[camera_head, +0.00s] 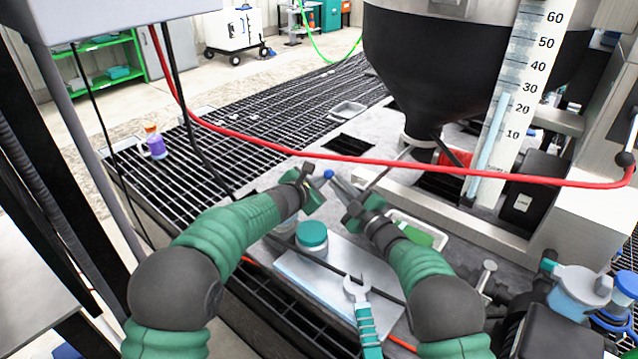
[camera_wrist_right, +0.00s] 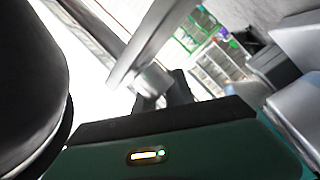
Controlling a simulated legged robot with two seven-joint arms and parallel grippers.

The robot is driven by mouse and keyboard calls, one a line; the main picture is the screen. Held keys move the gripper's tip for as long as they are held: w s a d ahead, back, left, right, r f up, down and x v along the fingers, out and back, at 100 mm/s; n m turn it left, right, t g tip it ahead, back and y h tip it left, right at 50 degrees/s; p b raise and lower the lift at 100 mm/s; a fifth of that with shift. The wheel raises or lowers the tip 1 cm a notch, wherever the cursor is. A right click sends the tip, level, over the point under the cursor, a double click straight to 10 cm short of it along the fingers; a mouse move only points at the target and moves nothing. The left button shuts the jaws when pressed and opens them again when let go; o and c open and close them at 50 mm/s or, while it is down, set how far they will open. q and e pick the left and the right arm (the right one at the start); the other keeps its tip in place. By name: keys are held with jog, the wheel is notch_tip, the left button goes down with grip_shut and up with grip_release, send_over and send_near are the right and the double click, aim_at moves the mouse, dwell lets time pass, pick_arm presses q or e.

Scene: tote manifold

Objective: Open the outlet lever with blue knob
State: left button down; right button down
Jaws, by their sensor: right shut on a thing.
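The blue knob (camera_head: 328,174) is a small round ball in the middle of the head view, between my two grippers. My right gripper (camera_head: 347,191) reaches in from the lower right, just beside the knob. It is shut on the grey metal lever, which shows as a pale bar (camera_wrist_right: 150,42) at the fingers in the right wrist view. The knob does not show clearly there. My left gripper (camera_head: 311,188) is just left of the knob, and a small gap seems to lie between them. Its finger opening is too small to judge.
A black hopper (camera_head: 425,75) stands behind, with a numbered scale (camera_head: 516,95) to its right. A red hose (camera_head: 390,163) crosses above the grippers. A teal-lidded jar (camera_head: 311,236) and a wrench (camera_head: 362,305) are on the plate below. Floor grating (camera_head: 270,120) lies behind left.

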pick_arm(q)
jog(key=shift+d+r, duration=0.45)
jog(key=shift+r, duration=0.2)
pick_arm(e)
jog(key=shift+f, duration=0.5)
jog(key=c, duration=1.4)
grip_release()
jog(key=shift+a+r, duration=0.1)
jog(key=shift+c, duration=0.2)
pick_arm(q)
jog(key=shift+w+f, duration=0.1)
jog(key=shift+f, duration=0.05)
pick_arm(e)
jog(key=shift+w, duration=0.1)
pick_arm(q)
jog(key=shift+f, duration=0.15)
pick_arm(e)
jog(key=shift+r, duration=0.25)
